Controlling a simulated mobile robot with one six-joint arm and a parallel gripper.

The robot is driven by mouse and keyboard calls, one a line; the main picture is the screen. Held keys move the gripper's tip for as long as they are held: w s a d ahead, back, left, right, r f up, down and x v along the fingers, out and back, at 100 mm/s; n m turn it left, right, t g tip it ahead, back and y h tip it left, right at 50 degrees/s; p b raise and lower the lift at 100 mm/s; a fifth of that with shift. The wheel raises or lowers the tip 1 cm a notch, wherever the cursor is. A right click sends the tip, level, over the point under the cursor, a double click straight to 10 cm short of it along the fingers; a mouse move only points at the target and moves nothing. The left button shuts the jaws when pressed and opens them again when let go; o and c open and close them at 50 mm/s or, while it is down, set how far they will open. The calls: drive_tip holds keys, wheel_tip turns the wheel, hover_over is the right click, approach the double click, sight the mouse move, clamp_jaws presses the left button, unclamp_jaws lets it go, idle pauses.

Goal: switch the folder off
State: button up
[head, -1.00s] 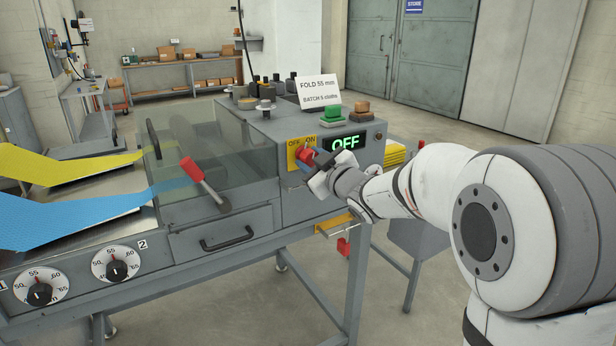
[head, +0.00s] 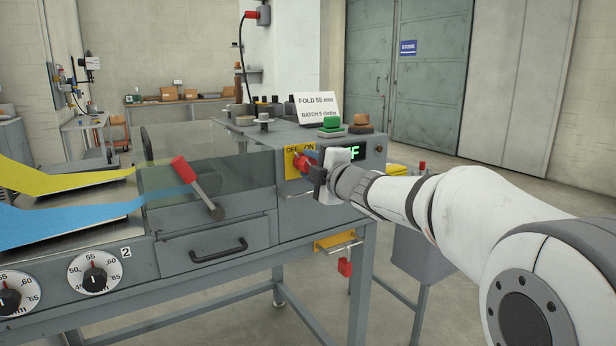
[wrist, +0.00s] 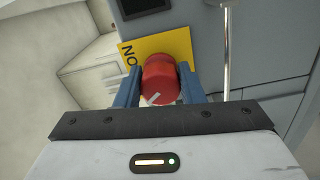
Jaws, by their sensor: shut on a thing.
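The folder's red rotary knob (head: 300,163) sits on a yellow OFF/ON plate (head: 290,172) on the machine's end panel. My gripper (wrist: 160,86) is shut on the knob, with one blue finger on each side of it. The red knob also shows in the wrist view (wrist: 160,72), with a white pointer line slanting on its face. In the head view my gripper covers part of the panel. A green-lit display (head: 354,152) beside it shows only an F; the rest is hidden behind my gripper. Which label the pointer faces I cannot tell.
Green (head: 331,124) and orange-brown (head: 361,122) buttons and a sign (head: 317,107) stand on the machine's top. A red-handled lever (head: 184,170) is at the left. A metal rod (wrist: 226,45) runs close to my fingers in the wrist view.

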drive_tip(key=shift+f+n+b, duration=0.3)
drive_tip(key=shift+n+b, duration=0.2)
drive_tip(key=shift+n, duration=0.3)
drive_tip(key=o, duration=1)
drive_tip(key=shift+r, duration=0.25)
drive_tip(key=shift+s, duration=0.1)
drive_tip(key=v, duration=0.7)
drive_tip(key=shift+s+d+p, duration=0.25)
drive_tip(key=shift+s+p, duration=0.05)
drive_tip(key=shift+p, duration=0.15)
